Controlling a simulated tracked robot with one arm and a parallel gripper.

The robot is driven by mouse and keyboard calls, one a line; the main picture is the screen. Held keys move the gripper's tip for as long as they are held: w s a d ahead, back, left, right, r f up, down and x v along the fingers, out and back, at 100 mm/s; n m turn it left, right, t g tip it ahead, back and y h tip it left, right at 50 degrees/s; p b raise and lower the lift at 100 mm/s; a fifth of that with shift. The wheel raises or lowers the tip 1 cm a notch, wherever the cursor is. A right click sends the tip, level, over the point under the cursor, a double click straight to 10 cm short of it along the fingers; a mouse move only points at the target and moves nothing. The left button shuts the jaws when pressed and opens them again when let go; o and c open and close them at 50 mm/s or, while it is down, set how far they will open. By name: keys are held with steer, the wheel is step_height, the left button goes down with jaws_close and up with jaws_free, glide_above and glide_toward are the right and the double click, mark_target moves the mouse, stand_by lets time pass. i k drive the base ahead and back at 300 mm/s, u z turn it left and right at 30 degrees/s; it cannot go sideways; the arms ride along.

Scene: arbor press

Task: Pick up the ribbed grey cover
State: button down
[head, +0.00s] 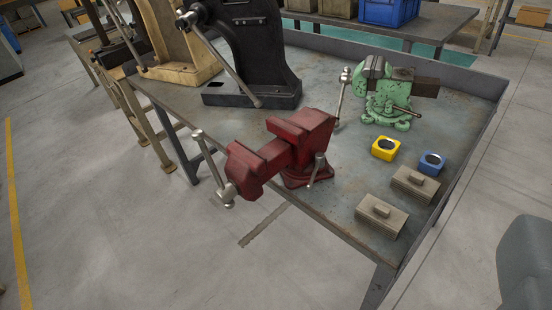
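The nearer ribbed cover (380,217) is close to the bench's front edge. The other ribbed cover (414,185) lies just behind it and to the right, close to the right edge. A small gap separates them. My gripper is not in view, so I cannot tell its state or how far it is from them.
On the bench (345,160), a yellow block (385,149) and a blue block (432,163) lie behind the covers. A red vise (285,150) stands to the left, a green vise (390,92) farther back. A black press (255,60) stands at back left. Right and back edges are raised.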

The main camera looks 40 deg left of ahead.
mark_target(421, 189)
steer(key=u, duration=0.15)
steer(key=k, duration=0.35)
steer(key=z, duration=0.4)
steer(key=i, duration=1.25)
steer(key=u, duration=0.45)
steer(key=i, duration=0.45)
steer(key=u, duration=0.45)
